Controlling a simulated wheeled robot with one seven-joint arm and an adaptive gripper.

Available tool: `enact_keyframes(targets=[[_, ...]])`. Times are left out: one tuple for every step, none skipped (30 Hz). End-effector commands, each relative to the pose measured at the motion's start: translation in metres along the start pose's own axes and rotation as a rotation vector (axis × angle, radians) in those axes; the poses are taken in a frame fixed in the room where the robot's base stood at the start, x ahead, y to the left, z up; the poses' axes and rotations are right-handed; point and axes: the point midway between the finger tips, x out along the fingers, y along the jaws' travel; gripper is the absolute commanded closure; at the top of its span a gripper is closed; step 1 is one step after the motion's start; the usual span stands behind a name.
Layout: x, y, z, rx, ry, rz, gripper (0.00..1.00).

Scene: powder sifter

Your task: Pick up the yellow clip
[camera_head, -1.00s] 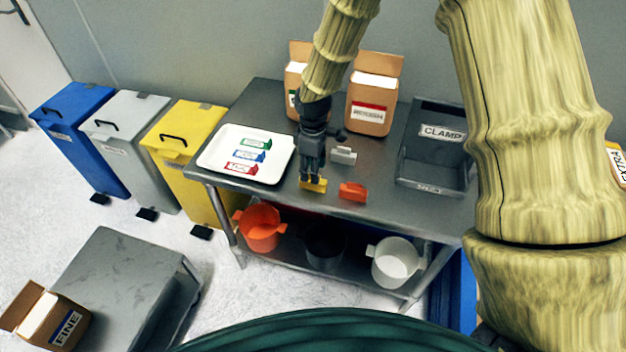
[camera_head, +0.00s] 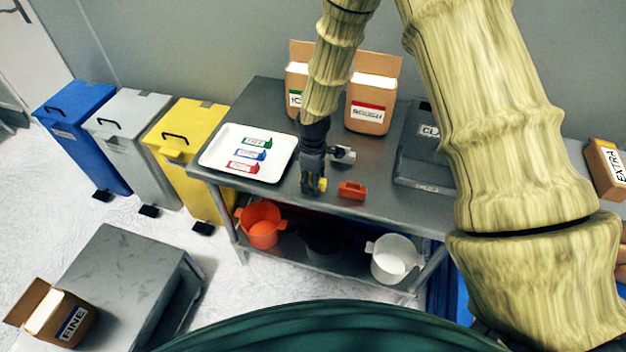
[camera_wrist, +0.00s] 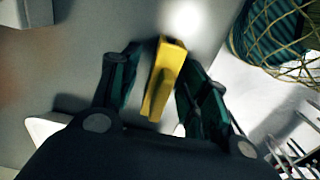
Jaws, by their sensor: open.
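The yellow clip (camera_wrist: 163,78) lies on the metal table between the two open fingers of my gripper (camera_wrist: 152,90) in the wrist view. In the head view my gripper (camera_head: 313,186) points down at the table's front part, and only a small part of the yellow clip (camera_head: 323,184) shows beside the fingers. The rest of the clip is hidden by the gripper.
An orange-red clip (camera_head: 352,190) lies just right of my gripper, and a grey-white clip (camera_head: 343,154) lies behind it. A white tray (camera_head: 213,160) with labelled strips is at left.

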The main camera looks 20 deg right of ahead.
Motion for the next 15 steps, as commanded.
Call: enact_keyframes(targets=[[-0.0001,0.0,0.0,0.0,0.0,0.0,0.54],[-0.0001,-0.0001,0.0,0.0,0.0,0.0,0.54],[-0.0001,-0.0001,0.0,0.0,0.0,0.0,0.62],[-0.0001,-0.0001,-0.0001,0.0,0.0,0.0,0.67],[-0.0002,-0.0001,0.0,0.0,0.0,0.0,0.73],[-0.0002,-0.0001,0.0,0.0,0.0,0.0,0.8],[-0.0002,-0.0001,-0.0001,0.0,0.0,0.0,0.85],[-0.0002,-0.0002,0.0,0.0,0.0,0.0,0.91],[-0.0002,-0.0001,0.0,0.0,0.0,0.0,0.96],[-0.0002,-0.0002,0.0,0.0,0.0,0.0,0.96],[-0.0003,-0.0002,0.0,0.0,0.0,0.0,0.96],[-0.0003,-0.0002,-0.0001,0.0,0.0,0.0,0.96],[-0.0003,-0.0001,-0.0001,0.0,0.0,0.0,0.96],[-0.0003,-0.0001,-0.0001,0.0,0.0,0.0,0.96],[-0.0003,-0.0001,0.0,0.0,0.0,0.0,0.96]])
